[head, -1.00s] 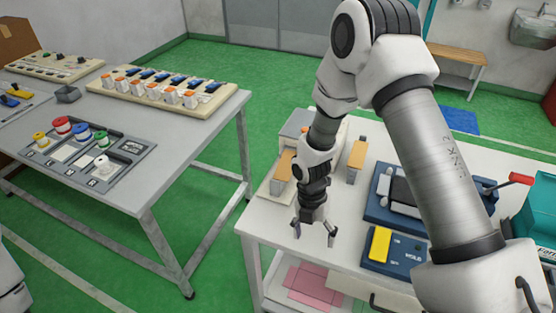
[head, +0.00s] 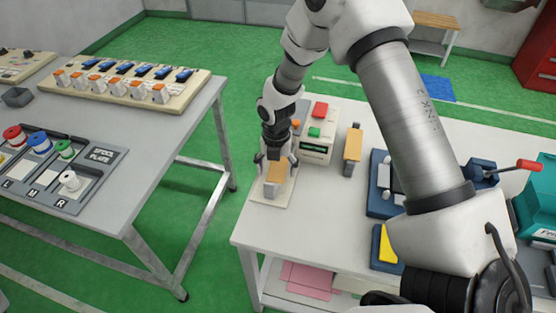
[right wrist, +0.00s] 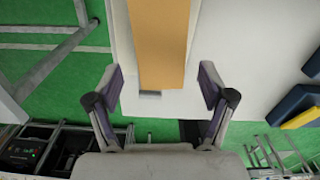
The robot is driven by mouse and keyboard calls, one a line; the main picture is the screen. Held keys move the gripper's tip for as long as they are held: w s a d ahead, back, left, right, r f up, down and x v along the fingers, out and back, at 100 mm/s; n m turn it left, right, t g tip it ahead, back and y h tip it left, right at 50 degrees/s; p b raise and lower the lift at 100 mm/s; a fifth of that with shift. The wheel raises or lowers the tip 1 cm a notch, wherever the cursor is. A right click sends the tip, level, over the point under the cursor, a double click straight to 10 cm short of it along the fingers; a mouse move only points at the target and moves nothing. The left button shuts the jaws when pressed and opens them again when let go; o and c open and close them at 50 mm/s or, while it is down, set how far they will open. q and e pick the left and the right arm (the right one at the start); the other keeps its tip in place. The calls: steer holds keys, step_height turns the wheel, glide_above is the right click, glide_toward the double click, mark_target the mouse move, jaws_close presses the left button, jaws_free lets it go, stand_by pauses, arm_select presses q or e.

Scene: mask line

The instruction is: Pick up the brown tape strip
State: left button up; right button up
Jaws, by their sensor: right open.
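A flat brown strip (head: 277,173) lies on a light block at the left end of the white table. It fills the upper middle of the right wrist view (right wrist: 163,45). My right gripper (head: 272,163) points down over it, its fingers open. In the right wrist view the open fingertips (right wrist: 160,82) stand left and right of the strip's near end, apart from it. The head view does not show clearly how far above the strip the fingers are. My left gripper is not in view.
A cream machine (head: 317,148) with red and green tops stands just behind the strip. A second brown-topped stand (head: 353,143) is to its right. Blue fixtures (head: 384,205) lie further right. A grey table (head: 165,165) with spools and a switch board is at left, across a gap.

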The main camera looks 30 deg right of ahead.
steer(key=shift+s+r, duration=0.1)
steer(key=shift+s, duration=0.1)
steer(key=shift+w+f, duration=0.1)
steer(key=shift+f, duration=0.2)
steer(key=shift+c, duration=0.3)
steer(key=c, duration=0.7)
